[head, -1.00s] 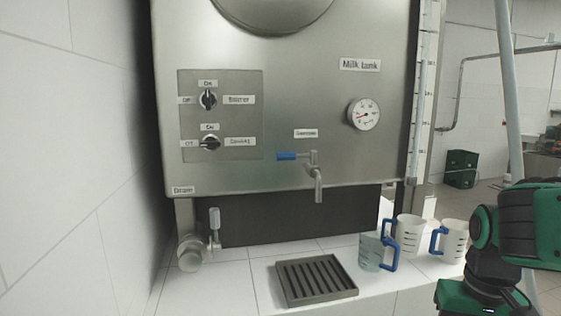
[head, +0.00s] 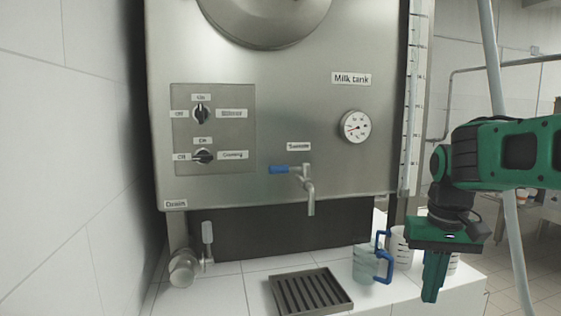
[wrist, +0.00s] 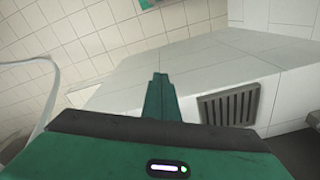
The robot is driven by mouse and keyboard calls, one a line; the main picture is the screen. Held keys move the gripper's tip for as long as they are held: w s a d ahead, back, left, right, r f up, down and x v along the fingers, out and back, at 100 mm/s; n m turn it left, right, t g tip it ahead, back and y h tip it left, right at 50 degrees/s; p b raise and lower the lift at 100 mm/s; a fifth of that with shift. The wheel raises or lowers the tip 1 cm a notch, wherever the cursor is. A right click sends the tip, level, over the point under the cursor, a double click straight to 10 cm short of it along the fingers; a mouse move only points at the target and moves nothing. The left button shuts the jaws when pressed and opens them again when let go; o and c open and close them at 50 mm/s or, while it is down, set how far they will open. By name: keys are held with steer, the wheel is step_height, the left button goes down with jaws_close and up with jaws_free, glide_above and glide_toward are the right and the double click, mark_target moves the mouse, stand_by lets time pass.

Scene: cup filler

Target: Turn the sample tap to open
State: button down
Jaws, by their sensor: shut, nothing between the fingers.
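The sample tap (head: 308,188) sticks out from the front of the steel milk tank (head: 300,100), under a small label. Its blue lever handle (head: 279,169) points left, lying level. The spout bends down over the counter. My gripper (head: 430,296) is at the right in the head view, pointing down in front of the jugs, well to the right of the tap and apart from it. Its fingers are together and empty. In the wrist view the closed green fingers (wrist: 161,84) point toward the white tiled counter; the tap is not visible there.
A slotted drip tray (head: 311,292) lies on the counter, also in the wrist view (wrist: 229,105). A clear jug with a blue handle (head: 368,263) and white jugs (head: 399,246) stand right. A drain valve (head: 207,240) is lower left. A pale pole (head: 497,95) rises at right.

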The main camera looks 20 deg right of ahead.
steer(key=w+a+r+n+t, duration=0.1)
steer(key=w+a+r, duration=0.1)
steer(key=w+r, duration=0.95)
step_height(320, 180, up, 20)
steer(key=n+t, duration=0.2)
steer(key=n, duration=0.2)
glide_above(289, 169)
steer(key=a, duration=0.1)
steer(key=x, duration=1)
steer(key=shift+s+a, duration=0.15)
steer(key=shift+a, duration=0.15)
